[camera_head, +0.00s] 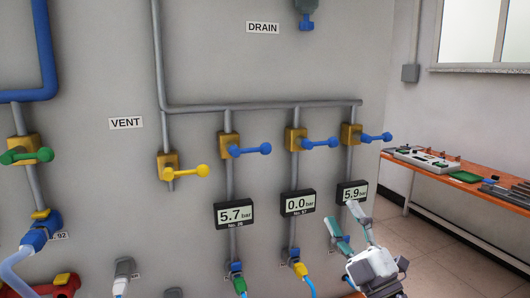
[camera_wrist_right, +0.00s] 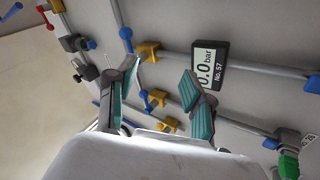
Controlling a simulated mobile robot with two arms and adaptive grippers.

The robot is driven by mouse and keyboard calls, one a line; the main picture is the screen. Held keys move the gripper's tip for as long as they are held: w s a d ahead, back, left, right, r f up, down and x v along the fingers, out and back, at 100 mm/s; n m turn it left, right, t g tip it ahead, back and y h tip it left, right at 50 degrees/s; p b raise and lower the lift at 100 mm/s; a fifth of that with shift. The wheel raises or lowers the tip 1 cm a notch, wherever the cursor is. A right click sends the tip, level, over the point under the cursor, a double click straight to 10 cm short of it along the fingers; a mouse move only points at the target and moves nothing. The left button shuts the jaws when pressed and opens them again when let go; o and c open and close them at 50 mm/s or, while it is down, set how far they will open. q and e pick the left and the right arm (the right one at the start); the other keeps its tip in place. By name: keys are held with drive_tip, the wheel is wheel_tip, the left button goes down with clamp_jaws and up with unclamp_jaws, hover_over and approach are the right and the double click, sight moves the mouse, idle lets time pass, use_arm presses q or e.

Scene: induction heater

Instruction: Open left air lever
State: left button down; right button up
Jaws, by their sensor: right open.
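Three blue air levers on yellow valve blocks sit in a row below the horizontal pipe in the head view: the left one (camera_head: 251,150), the middle one (camera_head: 321,143) and the right one (camera_head: 376,137). All three handles point right, roughly level, across their upright pipes. My right gripper (camera_head: 343,212) is open and empty, below the levers and near the right gauge. Its two fingers (camera_wrist_right: 160,70) also show apart in the right wrist view, with nothing between them touching. My left gripper is out of view.
Gauges hang below the levers: 5.7 (camera_head: 234,214), 0.0 (camera_head: 298,203) and 5.9 (camera_head: 352,193). A yellow lever (camera_head: 189,170) and a green lever (camera_head: 32,155) are farther left. An orange bench (camera_head: 450,183) stands right.

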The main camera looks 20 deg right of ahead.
sight(271, 151)
drive_tip(key=s+a+r+n+g+y, duration=0.1)
drive_tip(key=a+r+n+g+y, duration=0.2)
drive_tip(key=r+n+y, duration=0.45)
drive_tip(key=s+a+r+n+g+y, duration=0.2)
drive_tip(key=a+n+g+y, duration=0.2)
drive_tip(key=n, duration=0.7)
drive_tip(key=shift+n+h, duration=0.25)
drive_tip(key=shift+h, duration=0.6)
drive_tip(key=p+x, duration=0.2)
drive_tip(key=x, duration=0.2)
drive_tip(key=p+x, duration=0.2)
drive_tip(key=x, duration=0.2)
drive_tip(key=d+p+x, duration=0.1)
drive_tip(key=p+x, duration=0.1)
drive_tip(key=x, duration=0.3)
drive_tip(key=shift+w, duration=0.35)
drive_tip(key=shift+w+a, duration=0.25)
drive_tip(key=shift+w, duration=0.05)
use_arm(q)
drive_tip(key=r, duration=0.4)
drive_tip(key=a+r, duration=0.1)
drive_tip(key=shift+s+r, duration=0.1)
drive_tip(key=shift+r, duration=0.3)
use_arm(e)
drive_tip(key=shift+f, duration=0.1)
clamp_jaws()
